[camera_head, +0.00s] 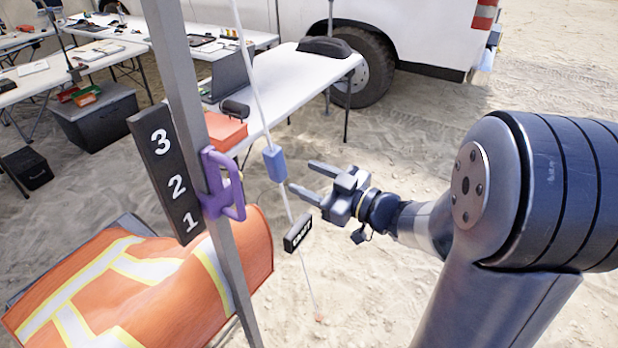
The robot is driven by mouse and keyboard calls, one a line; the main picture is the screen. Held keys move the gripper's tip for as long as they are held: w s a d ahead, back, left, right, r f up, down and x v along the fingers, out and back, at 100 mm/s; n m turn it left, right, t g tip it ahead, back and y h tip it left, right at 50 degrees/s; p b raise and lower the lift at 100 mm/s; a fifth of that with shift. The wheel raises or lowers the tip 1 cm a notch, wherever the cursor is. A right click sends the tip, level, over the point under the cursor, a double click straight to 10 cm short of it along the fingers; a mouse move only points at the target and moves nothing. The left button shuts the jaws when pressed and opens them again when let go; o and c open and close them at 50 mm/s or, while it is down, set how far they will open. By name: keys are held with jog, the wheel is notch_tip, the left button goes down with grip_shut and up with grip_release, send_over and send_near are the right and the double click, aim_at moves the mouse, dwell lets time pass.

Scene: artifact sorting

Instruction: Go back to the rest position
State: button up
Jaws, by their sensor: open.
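My gripper (302,181) is at the end of my arm, right of the middle of the picture. Its two fingers point left and stand apart, with nothing seen between them. A thin pale cord (262,112) runs down just left of the fingertips. It carries a blue block (274,164) close to the upper fingertip and a small black label (298,233) below the gripper. I cannot tell whether the fingers touch the cord or block. A grey post (185,98) with a purple handle (236,197) stands left of the cord.
A black board numbered 1 to 3 (150,130) is on the post. An orange vest (140,290) lies at the lower left. A white vehicle (430,30) is at the back.

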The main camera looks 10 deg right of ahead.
aim_at(271, 169)
jog(key=p+x, duration=0.1)
jog(key=x, duration=1)
jog(key=shift+w+a+p, duration=0.1)
jog(key=shift+a+p, duration=0.05)
jog(key=shift+p, duration=0.25)
jog(key=shift+d+f+b, duration=0.25)
jog(key=shift+f+b, duration=0.3)
jog(key=shift+f, duration=0.25)
jog(key=shift+w+d+f, duration=0.1)
jog(key=shift+f, duration=0.35)
jog(key=shift+r, duration=0.1)
